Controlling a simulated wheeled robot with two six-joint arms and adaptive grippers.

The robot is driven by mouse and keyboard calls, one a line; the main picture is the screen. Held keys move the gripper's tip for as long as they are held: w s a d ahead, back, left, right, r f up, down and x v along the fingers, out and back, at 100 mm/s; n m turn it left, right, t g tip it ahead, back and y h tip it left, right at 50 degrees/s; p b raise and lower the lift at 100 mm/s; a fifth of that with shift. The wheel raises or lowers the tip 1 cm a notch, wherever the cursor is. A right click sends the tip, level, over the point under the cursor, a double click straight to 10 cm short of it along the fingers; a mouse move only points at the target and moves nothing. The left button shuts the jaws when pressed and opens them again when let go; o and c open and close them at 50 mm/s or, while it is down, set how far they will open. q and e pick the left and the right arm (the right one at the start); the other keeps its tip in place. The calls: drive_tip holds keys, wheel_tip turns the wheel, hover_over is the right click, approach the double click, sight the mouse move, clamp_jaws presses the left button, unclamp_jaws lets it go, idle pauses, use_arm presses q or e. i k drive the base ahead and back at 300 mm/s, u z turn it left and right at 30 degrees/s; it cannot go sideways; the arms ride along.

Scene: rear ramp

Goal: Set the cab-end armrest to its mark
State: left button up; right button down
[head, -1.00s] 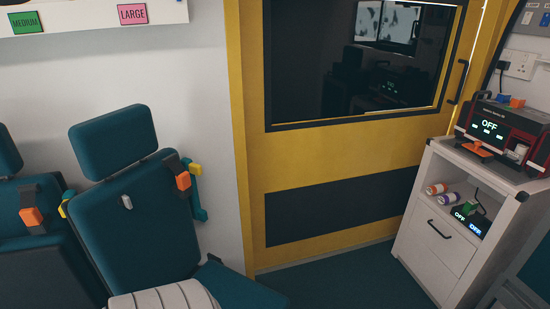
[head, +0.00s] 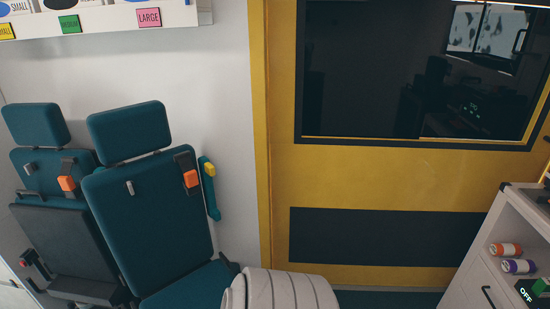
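A slim teal armrest (head: 213,200) with a yellow piece (head: 210,169) near its top stands nearly upright beside the right edge of the nearer teal seat's backrest (head: 145,215), on the side towards the yellow door. I cannot make out a setting mark on or near it. The seat has an orange buckle (head: 191,179) on a dark strap at its upper right. Its cushion (head: 190,288) is cut off by the bottom edge of the view. Neither of my grippers is in view.
A second teal seat (head: 35,125) stands to the left, with its dark base panel (head: 65,245) upright. A white shelf (head: 180,15) with size labels hangs above. The yellow door (head: 400,175) fills the right. A white cabinet (head: 470,265) with small bottles stands lower right.

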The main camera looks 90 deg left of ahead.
sight(207, 170)
drive_tip(key=i, duration=0.3)
drive_tip(key=u, duration=1.8)
drive_tip(key=i, duration=1.85)
drive_tip(key=u, duration=1.1)
drive_tip(key=i, duration=0.55)
drive_tip(key=u, duration=0.95)
